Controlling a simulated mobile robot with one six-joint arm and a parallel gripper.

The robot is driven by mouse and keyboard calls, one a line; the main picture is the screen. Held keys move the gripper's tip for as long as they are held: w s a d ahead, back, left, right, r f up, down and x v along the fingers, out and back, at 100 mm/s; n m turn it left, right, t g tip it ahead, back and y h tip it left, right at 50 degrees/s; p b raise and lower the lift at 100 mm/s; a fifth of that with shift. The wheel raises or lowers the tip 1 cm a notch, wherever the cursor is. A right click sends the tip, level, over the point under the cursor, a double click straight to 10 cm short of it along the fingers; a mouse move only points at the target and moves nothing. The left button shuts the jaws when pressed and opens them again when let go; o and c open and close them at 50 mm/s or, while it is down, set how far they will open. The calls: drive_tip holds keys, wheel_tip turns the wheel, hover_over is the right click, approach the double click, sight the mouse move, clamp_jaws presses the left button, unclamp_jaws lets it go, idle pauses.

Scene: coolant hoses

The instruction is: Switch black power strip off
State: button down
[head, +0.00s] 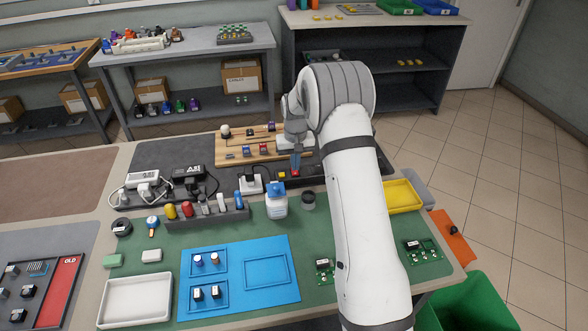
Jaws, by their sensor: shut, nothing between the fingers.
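The black power strip (312,179) lies along the back of the green work mat, partly hidden on its right by my white arm. A red switch (295,174) shows on it, and a small yellow part sits just left of the switch. My gripper (296,168) is shut and points down at the red switch. Its tips are at or just above the switch; I cannot tell whether they touch. The switch's on or off position cannot be made out.
A white plug (251,184) stands left of the strip. A black adapter (188,174) and white power strip (143,180) are further left. A white-blue bottle (277,204) and grey cup (308,201) stand in front. A wooden board (225,157) lies behind.

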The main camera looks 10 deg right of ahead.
sight(295, 173)
drive_tip(key=shift+r+p, duration=1.15)
drive_tip(key=shift+r, duration=1.45)
